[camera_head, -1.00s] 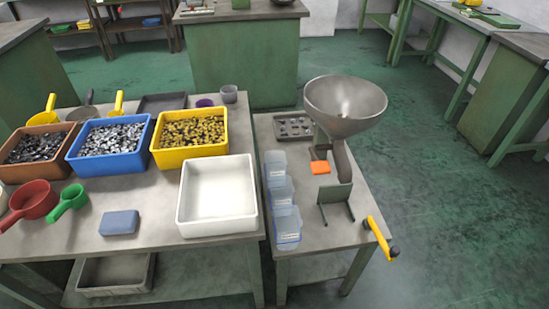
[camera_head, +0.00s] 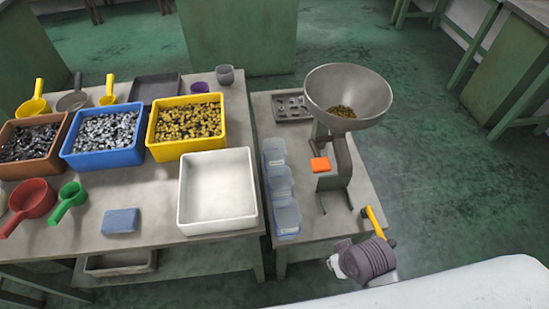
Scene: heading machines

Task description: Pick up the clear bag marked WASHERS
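Three clear, bluish containers stand in a column along the left edge of the right-hand table: a far one (camera_head: 275,153), a middle one (camera_head: 280,182) and a near one (camera_head: 286,217). Pale labels show on their fronts, but I cannot read them, so I cannot tell which is marked WASHERS. My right gripper (camera_head: 341,262) is at the table's near right corner, by the yellow crank (camera_head: 375,219), apart from the containers. Its fingers are too small and hidden to judge. My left gripper is out of view.
A machine with a grey funnel (camera_head: 347,95) holding brass-coloured pieces and an orange block (camera_head: 320,164) stands right of the containers. A dark tray (camera_head: 291,108) lies behind. The left table holds an empty white bin (camera_head: 217,190), filled bins and scoops.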

